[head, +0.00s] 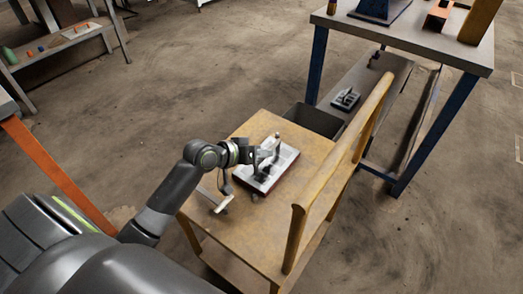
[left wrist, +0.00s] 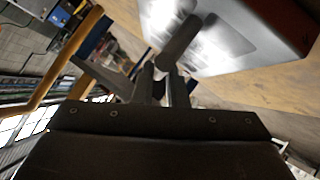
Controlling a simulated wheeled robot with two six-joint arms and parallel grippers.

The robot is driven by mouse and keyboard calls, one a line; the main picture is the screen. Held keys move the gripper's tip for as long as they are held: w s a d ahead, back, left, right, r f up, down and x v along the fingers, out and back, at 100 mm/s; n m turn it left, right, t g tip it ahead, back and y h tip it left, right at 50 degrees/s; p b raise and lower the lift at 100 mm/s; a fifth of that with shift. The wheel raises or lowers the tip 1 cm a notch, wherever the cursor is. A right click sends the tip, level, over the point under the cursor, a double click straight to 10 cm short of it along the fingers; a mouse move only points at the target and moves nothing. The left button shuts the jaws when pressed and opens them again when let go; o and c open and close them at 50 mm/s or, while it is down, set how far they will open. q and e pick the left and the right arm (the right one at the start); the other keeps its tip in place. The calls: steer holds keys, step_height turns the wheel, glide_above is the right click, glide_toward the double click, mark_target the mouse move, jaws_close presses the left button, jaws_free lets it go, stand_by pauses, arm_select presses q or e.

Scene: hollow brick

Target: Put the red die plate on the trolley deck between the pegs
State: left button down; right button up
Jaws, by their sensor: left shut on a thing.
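The die plate (head: 285,160) is a flat block with a pale, shiny top and a dark reddish side. It is over the worn yellow wooden deck (head: 255,128); I cannot tell whether it rests there or hangs just above. In the left wrist view the plate (left wrist: 235,45) shows close up, with a dark round handle (left wrist: 183,40) sticking out. My left gripper (head: 260,160) is at the plate; its fingertips (left wrist: 168,75) are shut on this handle. I cannot make out the pegs.
A yellow rail (head: 345,150) stands along the deck's right side. A pale T-shaped piece (head: 221,202) shows over the deck's near left. A dark bin (head: 313,119) stands behind. A blue-legged table (head: 415,38) with a lower shelf is at the upper right. Open floor lies behind left.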

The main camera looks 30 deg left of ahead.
arm_select(q)
steer(key=shift+r, duration=0.2)
steer(key=c, duration=1.8)
jaws_free()
steer(key=shift+f, duration=0.15)
steer(key=o, duration=0.3)
steer(key=shift+o, duration=0.2)
steer(key=shift+s, duration=0.1)
